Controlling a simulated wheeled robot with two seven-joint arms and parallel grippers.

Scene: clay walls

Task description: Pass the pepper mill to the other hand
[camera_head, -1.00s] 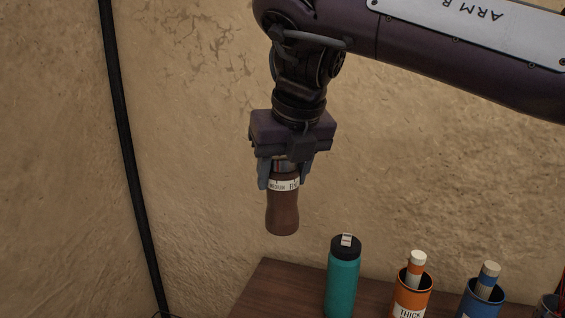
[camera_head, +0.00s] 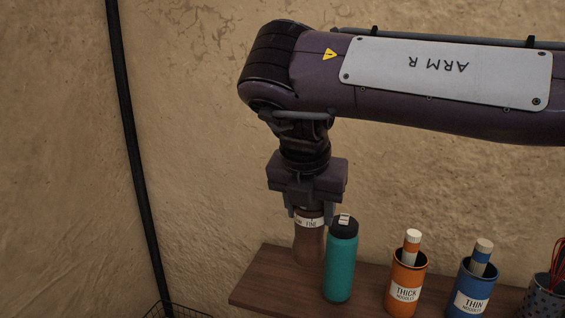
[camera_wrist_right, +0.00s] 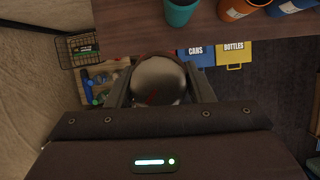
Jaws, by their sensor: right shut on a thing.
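The pepper mill (camera_head: 308,243) is brown with a white label band. My right gripper (camera_head: 309,212) is shut on its upper part and holds it upright. In the head view the mill's right edge meets the teal bottle. In the right wrist view the mill's rounded silver top (camera_wrist_right: 158,80) sits between the fingers of my right gripper (camera_wrist_right: 160,90), beside the shelf's edge with lower ground beyond it. My left gripper is in neither view.
A wooden shelf (camera_head: 262,288) bears a teal bottle (camera_head: 341,268), an orange cup (camera_head: 406,283), a blue cup (camera_head: 474,290) and a dotted cup (camera_head: 538,294). Lower down are a wire basket (camera_wrist_right: 85,50), a blue cans bin (camera_wrist_right: 197,54) and a yellow bottles bin (camera_wrist_right: 233,52).

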